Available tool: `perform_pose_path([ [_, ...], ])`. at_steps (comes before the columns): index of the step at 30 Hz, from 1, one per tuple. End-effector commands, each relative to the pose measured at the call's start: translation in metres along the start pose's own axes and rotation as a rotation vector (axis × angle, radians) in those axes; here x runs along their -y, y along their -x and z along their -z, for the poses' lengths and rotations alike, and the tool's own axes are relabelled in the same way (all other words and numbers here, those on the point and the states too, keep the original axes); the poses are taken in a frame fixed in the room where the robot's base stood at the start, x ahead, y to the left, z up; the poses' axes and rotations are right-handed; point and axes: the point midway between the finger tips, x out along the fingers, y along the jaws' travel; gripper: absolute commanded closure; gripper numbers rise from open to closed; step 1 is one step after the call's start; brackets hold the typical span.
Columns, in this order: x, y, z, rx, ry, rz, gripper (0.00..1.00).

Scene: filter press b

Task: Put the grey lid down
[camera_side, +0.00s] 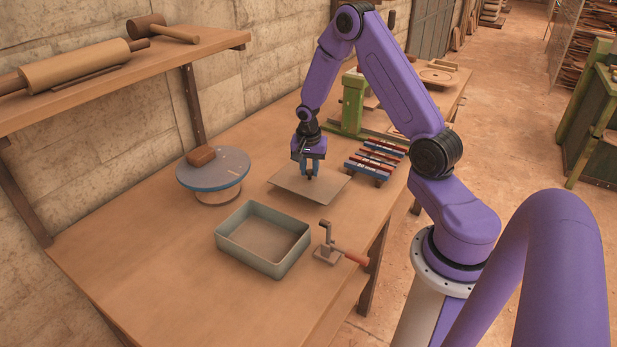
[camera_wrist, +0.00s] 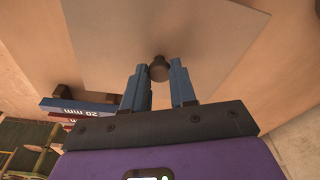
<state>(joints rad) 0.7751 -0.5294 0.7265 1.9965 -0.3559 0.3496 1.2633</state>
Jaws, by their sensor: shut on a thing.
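The grey lid (camera_side: 298,190) is a thin flat plate with a dark round knob. It is at or just above the bench top, behind the grey-green box; I cannot tell whether it touches the wood. My gripper (camera_side: 309,174) points down over the middle of the lid and is shut on its knob. In the wrist view, the knob (camera_wrist: 159,68) sits between the two blue fingers (camera_wrist: 160,85), with the lid (camera_wrist: 190,35) spread out beyond. The grey-green box (camera_side: 262,238) stands open at the front of the bench.
A blue-topped turntable (camera_side: 213,172) with a brown block stands to the left. A rack of blue and red bars (camera_side: 376,158) lies close to the lid's right. A crank clamp (camera_side: 335,252) with a red handle is beside the box. The bench's front left (camera_side: 150,270) is clear.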

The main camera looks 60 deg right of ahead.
Motion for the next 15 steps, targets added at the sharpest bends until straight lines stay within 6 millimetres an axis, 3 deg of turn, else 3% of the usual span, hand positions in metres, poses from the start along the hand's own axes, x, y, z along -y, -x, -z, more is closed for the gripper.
perform_pose_path([
  [10,0.004,-0.033,0.000,0.000,0.002,-0.001,1.00],
  [15,0.004,-0.038,-0.001,-0.001,0.001,0.001,1.00],
])
